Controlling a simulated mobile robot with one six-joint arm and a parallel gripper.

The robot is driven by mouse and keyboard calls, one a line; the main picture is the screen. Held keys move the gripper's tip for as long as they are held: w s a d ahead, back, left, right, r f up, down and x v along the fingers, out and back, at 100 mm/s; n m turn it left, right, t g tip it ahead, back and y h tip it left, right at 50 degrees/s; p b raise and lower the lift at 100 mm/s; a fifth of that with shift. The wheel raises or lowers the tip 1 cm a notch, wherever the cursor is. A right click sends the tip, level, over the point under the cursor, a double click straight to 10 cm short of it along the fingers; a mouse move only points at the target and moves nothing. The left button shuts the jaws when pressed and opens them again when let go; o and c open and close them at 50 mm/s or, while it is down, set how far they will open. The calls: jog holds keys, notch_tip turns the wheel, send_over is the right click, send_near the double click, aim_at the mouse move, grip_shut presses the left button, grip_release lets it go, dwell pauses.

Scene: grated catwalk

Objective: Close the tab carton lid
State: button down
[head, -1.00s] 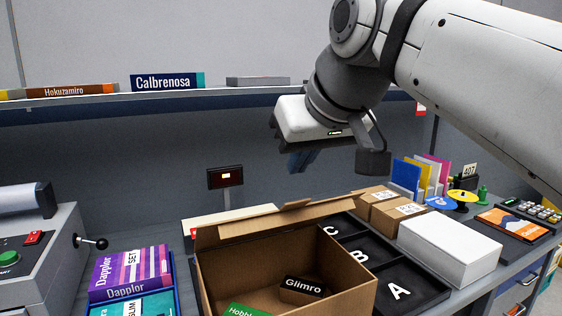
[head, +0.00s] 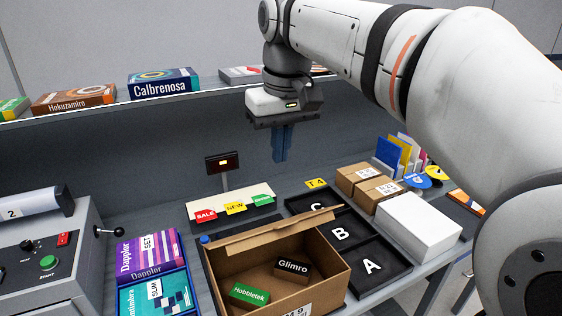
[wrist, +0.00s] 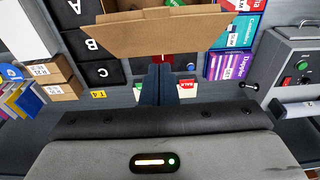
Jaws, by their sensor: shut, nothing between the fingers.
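The tab carton (head: 325,273) is an open brown cardboard box at the front middle of the bench in the head view. Its lid (head: 285,228) stands raised along the far edge. Inside lie a black box marked Glimro (head: 292,268) and a green box marked Hobbletek (head: 249,294). My gripper (head: 281,158) is shut and empty, pointing down in the air beyond the carton's far side. In the wrist view the lid (wrist: 160,35) spans the top middle, just past the shut fingers (wrist: 158,80), and hides part of the carton's inside.
A black tray with compartments A, B and C (head: 392,258) stands right of the carton. Left are Dapplor (head: 148,252) boxes and a grey machine (head: 45,265). Behind is a label strip (head: 229,206); a small display (head: 224,164) stands behind it. A white box (head: 418,226) and brown parcels are at right.

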jog(key=r+p, duration=0.1)
jog(key=g+p, duration=0.1)
send_over(271, 232)
jog(key=w+d, duration=0.1)
jog(key=w, duration=0.2)
jog(key=shift+h, duration=0.3)
jog(key=f, duration=1)
jog(key=shift+s+d+f, duration=0.1)
jog(key=shift+d+f, duration=0.1)
jog(key=shift+s+d+f+p, duration=0.25)
jog(key=shift+s+f, duration=0.25)
jog(key=shift+s, duration=0.05)
jog(key=shift+s+d+f+p, duration=0.25)
jog(key=shift+s+f, duration=0.2)
jog(key=shift+s, duration=0.05)
jog(key=shift+s+f, duration=0.15)
jog(key=shift+f, duration=0.25)
